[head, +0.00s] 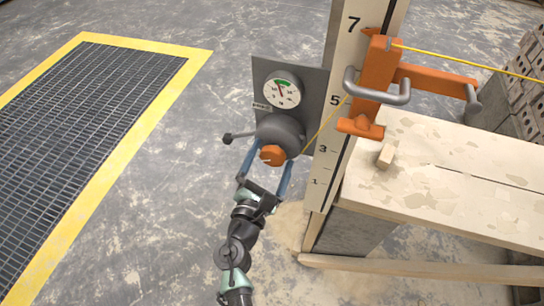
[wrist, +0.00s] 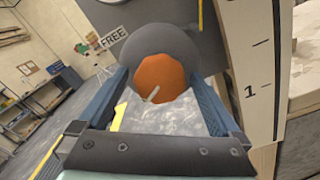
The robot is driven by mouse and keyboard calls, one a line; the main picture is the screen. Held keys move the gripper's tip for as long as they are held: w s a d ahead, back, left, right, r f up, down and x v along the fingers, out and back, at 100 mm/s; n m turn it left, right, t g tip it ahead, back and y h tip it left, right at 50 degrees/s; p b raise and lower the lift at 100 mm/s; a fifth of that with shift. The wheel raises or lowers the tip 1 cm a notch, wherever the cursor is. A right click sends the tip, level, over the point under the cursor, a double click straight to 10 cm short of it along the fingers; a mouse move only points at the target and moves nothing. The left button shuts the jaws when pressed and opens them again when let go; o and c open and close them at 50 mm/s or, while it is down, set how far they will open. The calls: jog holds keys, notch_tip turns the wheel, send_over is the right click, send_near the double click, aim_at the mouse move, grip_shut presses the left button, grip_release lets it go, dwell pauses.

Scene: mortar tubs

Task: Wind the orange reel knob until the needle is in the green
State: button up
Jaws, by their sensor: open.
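The orange knob (head: 272,155) sits on the front of a round grey reel (head: 281,131) on a grey plate. In the wrist view the knob (wrist: 160,78) is straight ahead. My gripper (head: 269,163) is open, its blue fingers on either side of the knob; I cannot tell whether they touch it. The wrist view also shows my gripper (wrist: 161,84) with the knob between its fingertips. The round white gauge (head: 282,90) is above the reel. Its red needle points up, slightly left, at or close to the green arc at the top; the exact spot is too small to tell.
A black-tipped lever (head: 228,138) sticks out left of the reel. A numbered post (head: 337,100) stands right of it, with an orange bracket (head: 374,85) and yellow line. A pale bench (head: 440,215) is at right. Floor at left is open around a yellow-edged grate (head: 85,110).

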jog(key=shift+w+d, duration=0.1)
jog(key=shift+w, duration=0.2)
jog(key=c, duration=1.3)
jog(key=shift+f+m+b, duration=0.3)
jog(key=shift+m+b, duration=0.7)
jog(key=shift+b, duration=0.15)
jog(key=shift+r+m+b, duration=0.1)
jog(key=shift+m+b, duration=0.65)
jog(key=shift+m, duration=0.35)
jog(key=shift+r+m, duration=0.15)
jog(key=shift+m, duration=0.15)
jog(key=o, duration=1.3)
